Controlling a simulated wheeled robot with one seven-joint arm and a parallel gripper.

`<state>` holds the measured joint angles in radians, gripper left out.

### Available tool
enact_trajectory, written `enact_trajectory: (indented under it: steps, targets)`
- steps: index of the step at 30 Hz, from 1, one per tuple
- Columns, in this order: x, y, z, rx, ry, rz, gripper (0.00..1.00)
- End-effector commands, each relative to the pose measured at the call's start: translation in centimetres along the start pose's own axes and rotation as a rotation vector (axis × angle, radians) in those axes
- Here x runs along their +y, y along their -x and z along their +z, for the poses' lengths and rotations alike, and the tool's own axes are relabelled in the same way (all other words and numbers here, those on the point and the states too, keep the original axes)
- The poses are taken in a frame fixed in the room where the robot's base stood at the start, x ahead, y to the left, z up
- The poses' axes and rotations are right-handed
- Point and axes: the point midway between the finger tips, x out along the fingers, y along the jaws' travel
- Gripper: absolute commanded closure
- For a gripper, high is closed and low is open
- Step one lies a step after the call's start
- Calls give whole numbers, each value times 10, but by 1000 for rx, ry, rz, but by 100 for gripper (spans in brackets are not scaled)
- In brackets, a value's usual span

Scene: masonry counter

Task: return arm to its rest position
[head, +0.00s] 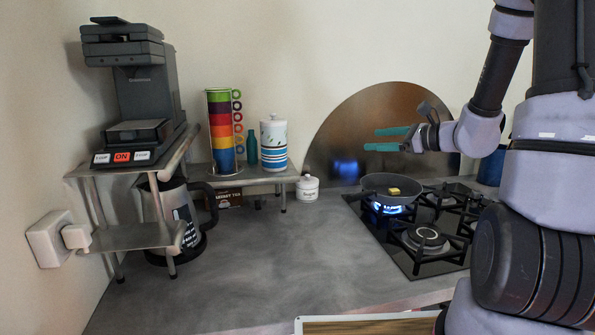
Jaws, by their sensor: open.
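My gripper (389,139) is at the right of the head view, with its two teal fingers apart and pointing left. It is empty and held in the air above the pan (372,187). The pan sits on the lit back-left burner of the gas hob (411,259), with blue flame showing under it. A small yellow piece (394,191) lies in the pan, apart from my gripper. My arm comes down from the upper right.
A coffee machine (146,95) stands on a metal shelf at left, with a kettle (184,220) below. Stacked coloured cups (221,140) and a striped canister (273,147) stand on a low shelf. A rounded metal splashback (345,135) is behind the hob. The middle counter is clear.

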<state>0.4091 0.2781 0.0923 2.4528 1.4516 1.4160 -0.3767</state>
Motion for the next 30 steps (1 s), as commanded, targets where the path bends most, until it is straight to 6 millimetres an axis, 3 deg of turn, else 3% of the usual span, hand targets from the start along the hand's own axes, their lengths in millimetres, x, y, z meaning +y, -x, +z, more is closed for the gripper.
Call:
enact_trajectory:
  steps: [1,4,9,12,16,21,25,30]
  targets:
    - [20,1,25,6,96,86,22]
    - [60,11,56,43,282,256,22]
    - [115,44,87,146,625,495,22]
    - [134,70,96,227,838,598,22]
    - [143,107,104,352,1124,687,22]
    - [136,151,117,516,1449,725,22]
    - [128,172,126,603,1604,720,22]
    - [122,184,130,651,1680,715,22]
